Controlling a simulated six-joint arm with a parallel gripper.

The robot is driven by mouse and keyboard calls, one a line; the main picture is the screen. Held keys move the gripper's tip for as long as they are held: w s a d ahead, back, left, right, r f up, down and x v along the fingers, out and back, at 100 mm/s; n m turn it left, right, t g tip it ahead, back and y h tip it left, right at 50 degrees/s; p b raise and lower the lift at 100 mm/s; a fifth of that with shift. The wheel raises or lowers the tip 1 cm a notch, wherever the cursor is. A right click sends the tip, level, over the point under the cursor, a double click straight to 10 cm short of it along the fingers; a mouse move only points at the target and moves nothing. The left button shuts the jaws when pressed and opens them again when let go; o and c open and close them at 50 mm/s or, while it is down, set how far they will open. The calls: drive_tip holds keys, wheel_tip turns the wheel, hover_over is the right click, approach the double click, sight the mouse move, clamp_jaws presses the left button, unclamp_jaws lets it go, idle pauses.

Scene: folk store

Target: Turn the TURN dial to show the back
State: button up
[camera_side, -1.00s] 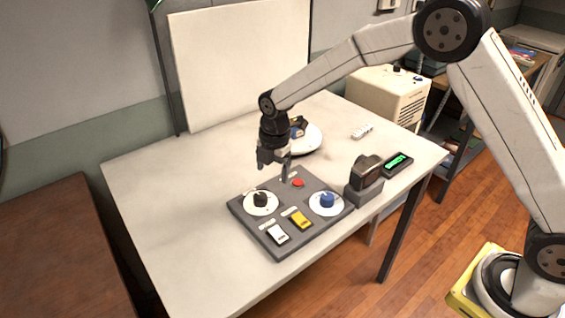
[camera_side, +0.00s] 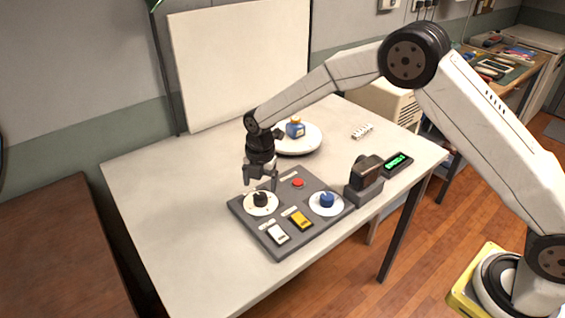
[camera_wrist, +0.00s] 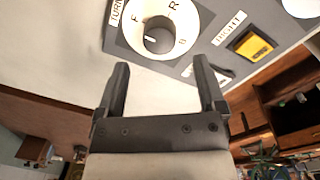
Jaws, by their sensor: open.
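The TURN dial (camera_side: 261,202) is a black knob on a white disc at the left of the grey control panel. In the wrist view the TURN dial (camera_wrist: 158,38) shows letters F, R and what looks like B around it; a small white mark is on the knob's left part. My gripper (camera_side: 261,187) is open and empty, just above and behind the dial. In the wrist view its fingers (camera_wrist: 161,66) are spread, with the dial beyond their tips.
The panel (camera_side: 270,240) also carries a blue knob (camera_side: 327,199), a red button (camera_side: 298,183), a white switch (camera_side: 278,234) and a yellow switch (camera_side: 301,220). A dark device (camera_side: 366,172) and a green-lit display (camera_side: 398,161) stand right. The table's left is clear.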

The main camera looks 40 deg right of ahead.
sight(260, 196)
drive_tip(key=shift+w+a+f, duration=0.1)
drive_tip(key=shift+f, duration=2.15)
clamp_jaws()
